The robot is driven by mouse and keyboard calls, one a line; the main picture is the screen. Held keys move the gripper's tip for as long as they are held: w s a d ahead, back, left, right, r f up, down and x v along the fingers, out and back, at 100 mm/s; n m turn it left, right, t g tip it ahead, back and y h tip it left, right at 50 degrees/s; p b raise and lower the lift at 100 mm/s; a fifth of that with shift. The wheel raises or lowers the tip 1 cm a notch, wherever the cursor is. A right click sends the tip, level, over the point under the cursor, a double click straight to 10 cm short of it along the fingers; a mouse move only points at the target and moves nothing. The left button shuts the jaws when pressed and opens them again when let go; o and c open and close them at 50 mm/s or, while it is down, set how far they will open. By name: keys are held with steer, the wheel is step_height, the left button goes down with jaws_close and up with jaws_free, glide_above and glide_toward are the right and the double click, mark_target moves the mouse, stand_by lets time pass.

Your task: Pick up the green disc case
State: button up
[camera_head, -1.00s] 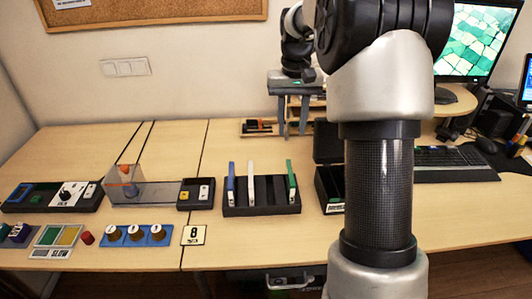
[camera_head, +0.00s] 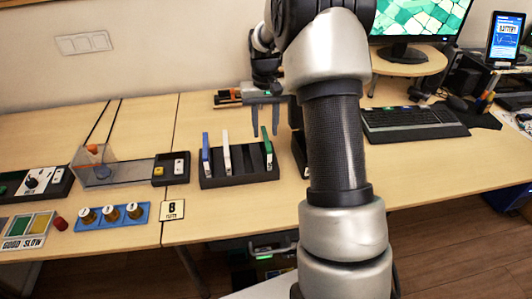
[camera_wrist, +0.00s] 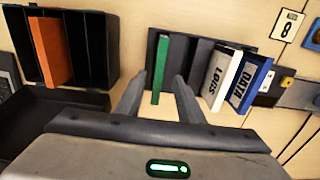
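The green disc case (camera_head: 267,147) stands upright in the right end of a black slotted rack (camera_head: 240,178) on the desk. In the wrist view the green case (camera_wrist: 160,68) shows edge-on, between the lines of my two fingers. My gripper (camera_head: 264,128) is open and empty, fingers pointing down, close to the green case's top. In the wrist view the fingertips (camera_wrist: 158,82) lie either side of the case, with gaps showing. I cannot tell how far the fingers reach down around it.
A white case (camera_wrist: 221,78) and a blue case (camera_wrist: 248,85) stand in the same rack. A black box (camera_wrist: 95,55) with an orange case (camera_wrist: 50,50) is beside it. A keyboard (camera_head: 412,122) lies to the right. A blue panel with knobs (camera_head: 112,215) is at the left.

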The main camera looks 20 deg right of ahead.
mark_target(266, 138)
step_height(266, 138, down, 5)
steer(key=shift+d+b, duration=0.1)
steer(key=shift+b, duration=0.5)
jaws_close()
